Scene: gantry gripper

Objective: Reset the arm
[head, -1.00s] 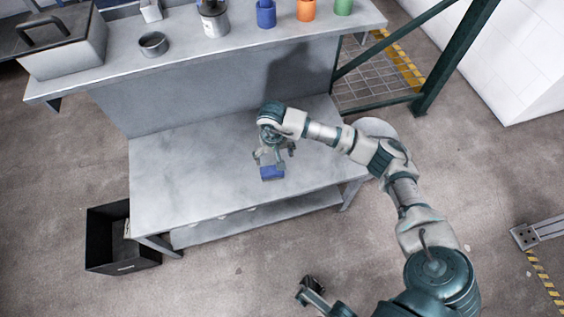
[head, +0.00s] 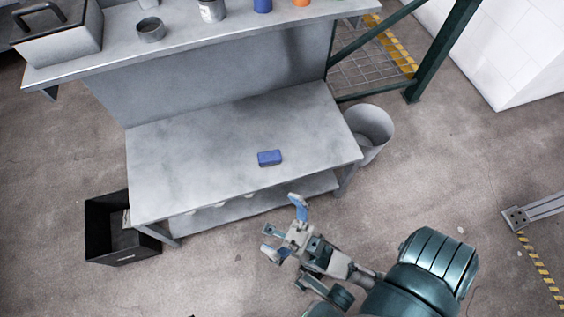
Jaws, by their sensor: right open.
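My right arm comes in from the lower right, folded back close to my body. Its gripper (head: 283,228) is open and empty, in front of the workbench's front edge. The fingers are spread apart, with blue-grey pads showing. A small blue block (head: 269,158) lies on the lower tabletop of the grey workbench (head: 190,165), near the front right. The gripper is apart from the block, nearer to me. My left gripper does not show.
A raised shelf behind holds a grey toolbox (head: 58,38), a metal bowl (head: 151,30), a can (head: 211,10) and coloured cups. A black bin (head: 108,228) stands on the floor at left, a grey bucket (head: 372,128) at right. Most of the tabletop is clear.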

